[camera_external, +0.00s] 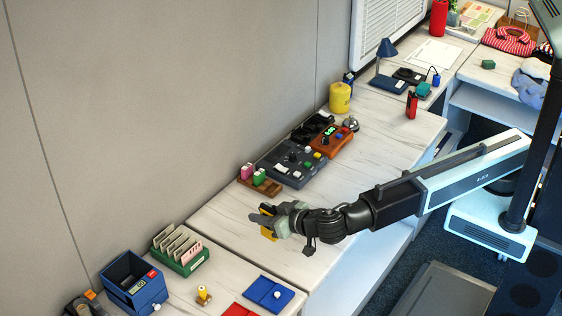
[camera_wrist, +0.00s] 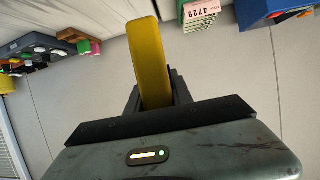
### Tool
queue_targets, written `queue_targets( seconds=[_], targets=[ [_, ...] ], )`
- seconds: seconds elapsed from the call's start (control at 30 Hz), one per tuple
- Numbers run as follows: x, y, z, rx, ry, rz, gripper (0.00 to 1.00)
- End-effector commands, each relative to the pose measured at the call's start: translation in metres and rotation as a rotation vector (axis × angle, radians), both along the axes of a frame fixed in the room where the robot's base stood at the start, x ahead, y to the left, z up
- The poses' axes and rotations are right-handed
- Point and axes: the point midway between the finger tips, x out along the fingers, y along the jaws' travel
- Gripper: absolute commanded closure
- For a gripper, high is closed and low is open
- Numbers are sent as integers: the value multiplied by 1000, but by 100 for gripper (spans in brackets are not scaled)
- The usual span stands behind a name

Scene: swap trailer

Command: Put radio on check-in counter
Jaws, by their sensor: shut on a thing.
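My gripper (camera_external: 275,221) is shut on a yellow, slab-shaped object (camera_external: 268,228), which may be the radio; its identity is not clear. In the wrist view the object (camera_wrist: 150,62) stands lengthwise between the jaws of my gripper (camera_wrist: 158,98). It appears held above the pale, marble-patterned counter (camera_external: 235,217), near where this meets the lower-left counter (camera_external: 232,278). Its gap to the surface is hard to judge. The frames do not mark which counter is the check-in counter.
A green rack of tags (camera_external: 180,250) and a blue bin (camera_external: 134,282) stand at the lower left, with a blue pad (camera_external: 268,292) nearby. A wooden tray (camera_external: 260,185), a dark control panel (camera_external: 290,162) and a yellow canister (camera_external: 340,97) line the wall. The middle counter's front is mostly clear.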

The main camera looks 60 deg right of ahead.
Motion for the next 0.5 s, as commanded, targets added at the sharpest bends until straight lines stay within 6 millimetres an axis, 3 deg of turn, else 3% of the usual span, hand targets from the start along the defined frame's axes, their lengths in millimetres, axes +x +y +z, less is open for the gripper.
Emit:
queue_targets(
  seconds=[0.03, 0.3, 0.5],
  targets=[
    [0, 0, -26, 0, 0, 0, 100],
    [0, 0, -104, 0, -1, 0, 100],
    [0, 0, -109, 0, -1, 0, 100]
  ],
)
